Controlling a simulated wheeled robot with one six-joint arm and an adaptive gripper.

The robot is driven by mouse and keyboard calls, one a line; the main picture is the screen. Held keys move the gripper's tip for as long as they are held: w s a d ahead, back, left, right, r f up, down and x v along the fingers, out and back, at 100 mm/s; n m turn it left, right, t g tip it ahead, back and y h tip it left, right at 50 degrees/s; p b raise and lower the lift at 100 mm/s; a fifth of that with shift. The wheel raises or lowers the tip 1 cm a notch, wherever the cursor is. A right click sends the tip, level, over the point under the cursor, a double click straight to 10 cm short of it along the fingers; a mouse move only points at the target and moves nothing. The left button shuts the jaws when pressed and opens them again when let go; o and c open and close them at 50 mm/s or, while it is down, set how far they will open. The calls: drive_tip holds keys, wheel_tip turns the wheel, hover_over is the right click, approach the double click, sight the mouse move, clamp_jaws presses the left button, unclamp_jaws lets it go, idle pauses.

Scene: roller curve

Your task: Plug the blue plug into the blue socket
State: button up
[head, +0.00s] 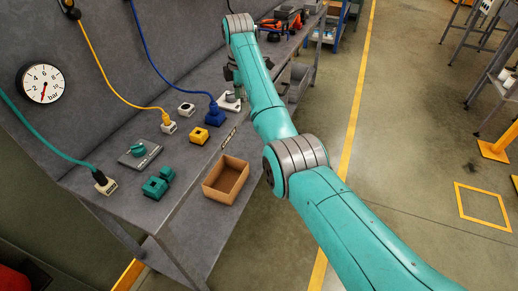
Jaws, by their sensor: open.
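The blue plug (213,105) hangs on the end of a blue cable that comes down from the back panel. It stands at the top of the blue socket (215,118) on the bench, apparently in it; how deep it sits is too small to tell. My gripper (229,75) is dark and partly hidden behind my teal arm. It is open, above and behind the blue plug and apart from it.
A cream block (186,109) with a dark opening, a yellow socket (199,135), a yellow plug (166,118) and teal blocks (155,187) stand on the grey bench. A grey-white fixture (230,103) is right of the blue socket.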

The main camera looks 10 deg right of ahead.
drive_tip(key=s+d+f+m+t, duration=0.1)
drive_tip(key=f, duration=0.8)
drive_tip(key=s+f+m+t, duration=0.1)
drive_tip(key=s+f+m, duration=0.1)
drive_tip(key=f, duration=0.8)
drive_tip(key=shift+d+f, duration=0.15)
drive_tip(key=shift+d, duration=0.25)
